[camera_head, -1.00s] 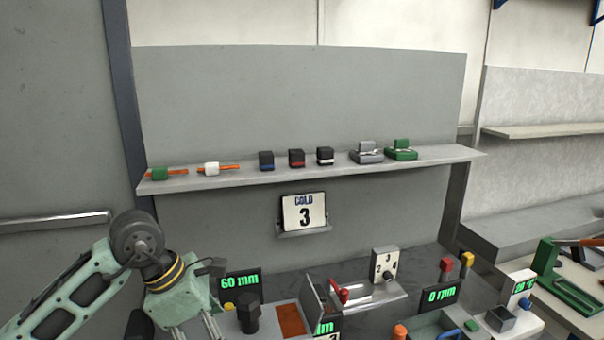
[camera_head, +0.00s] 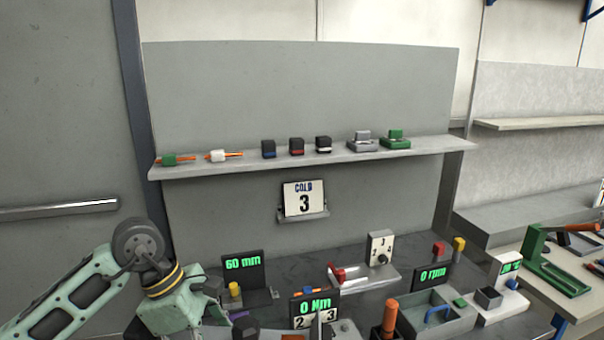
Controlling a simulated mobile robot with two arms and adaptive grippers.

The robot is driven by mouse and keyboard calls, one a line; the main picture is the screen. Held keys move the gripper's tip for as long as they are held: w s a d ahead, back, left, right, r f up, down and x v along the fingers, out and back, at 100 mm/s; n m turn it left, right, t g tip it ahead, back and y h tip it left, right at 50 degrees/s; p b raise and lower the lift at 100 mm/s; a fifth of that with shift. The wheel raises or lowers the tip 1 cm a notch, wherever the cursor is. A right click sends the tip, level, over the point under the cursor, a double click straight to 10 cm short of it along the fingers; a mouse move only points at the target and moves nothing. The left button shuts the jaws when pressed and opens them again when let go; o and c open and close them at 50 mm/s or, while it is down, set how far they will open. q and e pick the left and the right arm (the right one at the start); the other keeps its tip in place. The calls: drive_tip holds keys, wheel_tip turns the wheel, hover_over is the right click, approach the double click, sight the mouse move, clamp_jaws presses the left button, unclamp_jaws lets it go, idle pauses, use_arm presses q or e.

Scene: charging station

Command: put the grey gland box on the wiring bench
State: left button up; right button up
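The grey gland box (camera_head: 362,145) sits upright on the long grey wall shelf (camera_head: 290,165). It stands just left of a similar green box (camera_head: 395,141). A dark-topped bench (camera_head: 330,258) with several devices runs below the shelf; I cannot tell whether it is the wiring bench. My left gripper (camera_head: 207,312) is low at the left, over the front left of this bench and well away from the grey box. Its fingertips are cut off or hidden, so its opening is unclear. My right gripper is out of view.
Three dark blocks (camera_head: 296,147) and two cable pieces (camera_head: 223,156) share the shelf. The bench holds displays (camera_head: 243,263), a dial unit (camera_head: 380,249) and an orange-handled tool (camera_head: 389,318). A green press (camera_head: 555,262) stands on a table at the right.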

use_arm(q)
drive_tip(key=s+a+f+m+g+y, duration=0.2)
drive_tip(key=s+m, duration=0.4)
drive_tip(key=m, duration=0.2)
drive_tip(key=s+a+f+m+g+y+b, duration=0.1)
drive_tip(key=s+a+f+m+g+y, duration=0.1)
drive_tip(key=s+m, duration=0.4)
drive_tip(key=shift+f+m+y, duration=0.3)
drive_tip(key=shift+f+m, duration=0.05)
drive_tip(key=shift+m, duration=1.45)
